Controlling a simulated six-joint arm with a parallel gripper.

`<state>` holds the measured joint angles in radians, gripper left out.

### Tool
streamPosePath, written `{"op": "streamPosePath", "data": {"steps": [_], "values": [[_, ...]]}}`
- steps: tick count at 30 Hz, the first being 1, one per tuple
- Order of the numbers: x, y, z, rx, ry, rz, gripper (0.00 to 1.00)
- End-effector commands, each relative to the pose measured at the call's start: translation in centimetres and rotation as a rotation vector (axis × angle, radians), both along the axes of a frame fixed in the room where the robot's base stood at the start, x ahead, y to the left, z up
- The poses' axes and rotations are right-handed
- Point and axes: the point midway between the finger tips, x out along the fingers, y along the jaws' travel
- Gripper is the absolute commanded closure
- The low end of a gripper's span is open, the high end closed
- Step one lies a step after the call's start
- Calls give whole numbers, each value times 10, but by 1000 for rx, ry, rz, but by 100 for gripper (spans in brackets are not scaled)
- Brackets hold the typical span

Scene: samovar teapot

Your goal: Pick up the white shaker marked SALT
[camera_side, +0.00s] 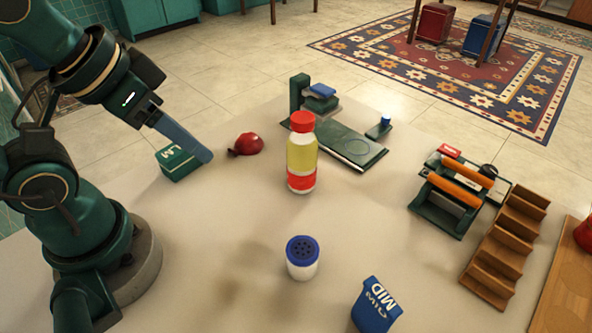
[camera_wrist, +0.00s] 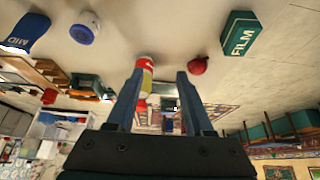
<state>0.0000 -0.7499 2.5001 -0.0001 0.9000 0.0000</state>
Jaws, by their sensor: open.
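A white shaker with a blue perforated lid (camera_side: 303,258) stands upright on the table, at the front middle in the side view. It also shows at the upper left of the wrist view (camera_wrist: 84,28), which looks upside down. No SALT lettering can be made out on it. My gripper (camera_side: 206,157) is at the left in the side view, above the table near a green box, well away from the shaker. In the wrist view my gripper (camera_wrist: 158,76) has its two fingers spread apart, with nothing held between them.
A red-and-yellow bottle (camera_side: 301,160) stands behind the shaker. A blue MID block (camera_side: 377,306) is at its front right. A green box (camera_side: 183,164) and a red round item (camera_side: 247,144) are at left. Wooden steps (camera_side: 507,246) stand at right. Table around the shaker is clear.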

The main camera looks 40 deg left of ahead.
Motion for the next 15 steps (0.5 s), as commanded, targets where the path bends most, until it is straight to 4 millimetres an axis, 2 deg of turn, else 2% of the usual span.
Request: {"op": "streamPosePath", "data": {"steps": [1,2,3,11,15], "values": [[0,0,0,0,0,0,27],[0,0,0,0,0,0,16],[0,0,0,0,0,0,10],[0,0,0,0,0,0,10],[1,0,6,0,-2,0,10]]}}
